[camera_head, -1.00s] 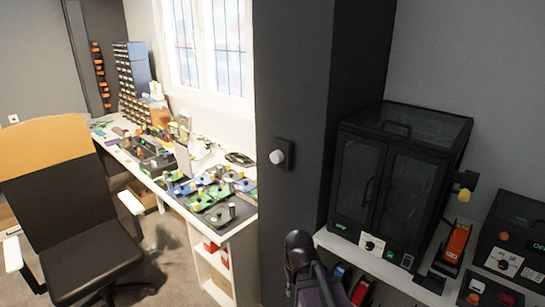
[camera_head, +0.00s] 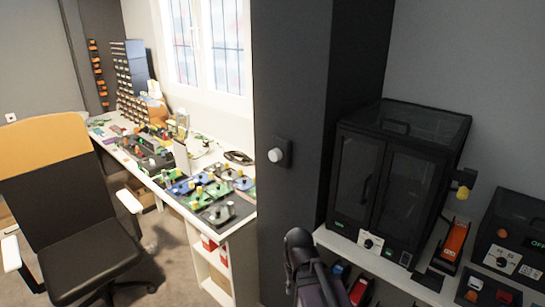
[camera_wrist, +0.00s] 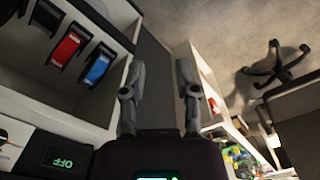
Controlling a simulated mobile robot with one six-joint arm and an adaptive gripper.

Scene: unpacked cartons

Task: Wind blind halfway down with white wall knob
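The white wall knob (camera_head: 275,155) sits on a small dark square plate on the dark grey wall pillar, in the middle of the head view. The window (camera_head: 210,45) is behind the desk at the upper left, with its panes showing; I cannot make out a lowered blind. Part of my arm shows at the bottom of the head view, below and right of the knob. In the wrist view my gripper (camera_wrist: 160,85) is open, its two fingers apart with nothing between them. The knob is not visible in the wrist view.
A black cabinet machine (camera_head: 400,170) stands on a white shelf right of the pillar. A desk (camera_head: 195,215) with many small parts runs along the window. An office chair (camera_head: 70,210) stands on the left. Grey floor lies between chair and desk.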

